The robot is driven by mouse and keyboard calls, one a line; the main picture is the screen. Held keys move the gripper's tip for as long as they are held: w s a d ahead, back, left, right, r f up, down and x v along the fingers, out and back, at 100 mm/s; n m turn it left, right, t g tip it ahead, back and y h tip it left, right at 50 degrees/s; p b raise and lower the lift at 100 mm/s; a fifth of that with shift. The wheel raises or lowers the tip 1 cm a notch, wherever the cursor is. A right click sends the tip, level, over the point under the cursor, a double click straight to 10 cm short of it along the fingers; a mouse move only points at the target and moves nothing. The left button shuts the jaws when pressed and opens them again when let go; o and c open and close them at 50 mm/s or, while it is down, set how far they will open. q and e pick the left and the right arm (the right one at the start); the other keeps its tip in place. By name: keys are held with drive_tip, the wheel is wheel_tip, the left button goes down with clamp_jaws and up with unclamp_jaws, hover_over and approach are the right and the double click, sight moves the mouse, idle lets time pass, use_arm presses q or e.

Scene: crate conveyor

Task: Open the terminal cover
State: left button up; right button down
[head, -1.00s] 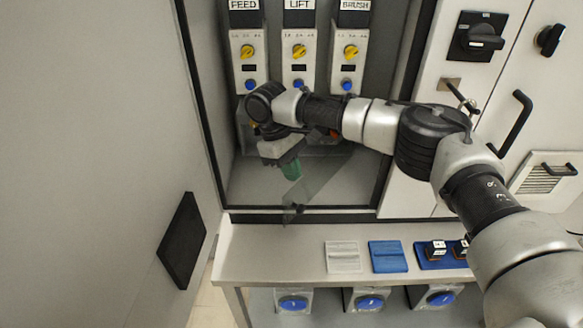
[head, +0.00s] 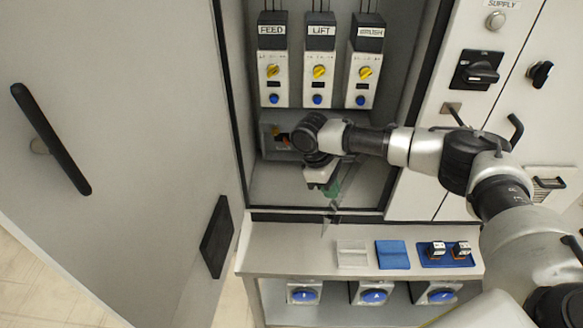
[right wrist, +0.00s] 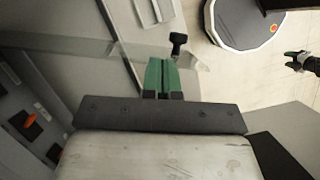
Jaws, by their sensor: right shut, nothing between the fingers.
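The terminal cover looks like a clear, see-through plate (head: 327,224) at the cabinet's lower front edge, partly behind my right gripper. In the right wrist view a clear strip (right wrist: 135,49) runs across behind the fingers. My right gripper (head: 332,189) has green fingers and reaches into the bottom of the cabinet. Its fingers (right wrist: 162,66) are shut and empty, close to the clear strip; I cannot tell whether they touch it. The terminals (head: 284,138), with orange parts, sit on the back wall, partly hidden by my wrist. My left gripper (right wrist: 294,61) shows small in the right wrist view.
The open cabinet door (head: 150,130) fills the left. Three modules labelled FEED (head: 272,75), LIFT and BRUSH hang above my wrist. A shelf (head: 290,262) below holds a pale block (head: 352,255), a blue block (head: 391,255) and a blue tray (head: 432,262).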

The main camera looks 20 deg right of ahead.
drive_tip(key=s+d+n+t+h+p, duration=0.1)
drive_tip(key=s+d+n+p, duration=0.3)
drive_tip(key=s+d+p, duration=0.3)
drive_tip(key=shift+s+d+n+t+p, duration=0.15)
drive_tip(key=shift+d+n+t+p, duration=0.2)
drive_tip(key=shift+d, duration=0.7)
drive_tip(key=shift+f, duration=0.1)
